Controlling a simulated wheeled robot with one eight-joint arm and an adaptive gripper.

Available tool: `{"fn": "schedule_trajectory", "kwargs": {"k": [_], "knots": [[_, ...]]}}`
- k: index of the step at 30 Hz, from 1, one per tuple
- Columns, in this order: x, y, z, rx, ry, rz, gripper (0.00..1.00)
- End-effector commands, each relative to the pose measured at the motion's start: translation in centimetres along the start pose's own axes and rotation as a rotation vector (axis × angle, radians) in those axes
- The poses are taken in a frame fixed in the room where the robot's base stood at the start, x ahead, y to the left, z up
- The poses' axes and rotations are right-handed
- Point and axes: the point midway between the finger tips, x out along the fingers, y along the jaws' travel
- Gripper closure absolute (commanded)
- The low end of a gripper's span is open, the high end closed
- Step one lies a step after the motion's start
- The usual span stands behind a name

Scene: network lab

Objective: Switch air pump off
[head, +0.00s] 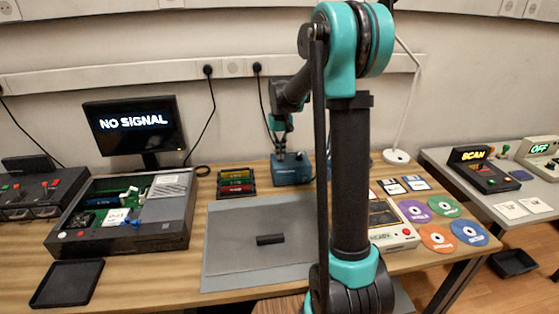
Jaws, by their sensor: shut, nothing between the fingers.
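A small blue box (291,170) stands at the back middle of the table, beside the slotted rack. Its label is too small to read, so I cannot tell for sure that it is the air pump. My gripper (280,146) is shut and empty, pointing down at the top left part of this box. I cannot tell whether its tips touch the box. Any switch there is hidden or too small to make out.
My arm hides part of the table right of the blue box. A grey mat (225,240) with a small black block (270,239) lies in front. An opened computer case (125,215) and a monitor (134,128) stand left. Discs (437,237) lie right. A lit OFF display (540,149) stands far right.

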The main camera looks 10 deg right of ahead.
Motion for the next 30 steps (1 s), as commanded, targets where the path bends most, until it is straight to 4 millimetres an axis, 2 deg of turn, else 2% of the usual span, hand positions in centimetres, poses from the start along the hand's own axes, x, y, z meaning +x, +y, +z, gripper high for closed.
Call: {"fn": "schedule_trajectory", "kwargs": {"k": [21,30], "knots": [[-5.3,0.0,0.0,0.000,0.000,0.000,1.00],[-6.3,0.0,0.0,0.000,0.000,0.000,1.00]]}}
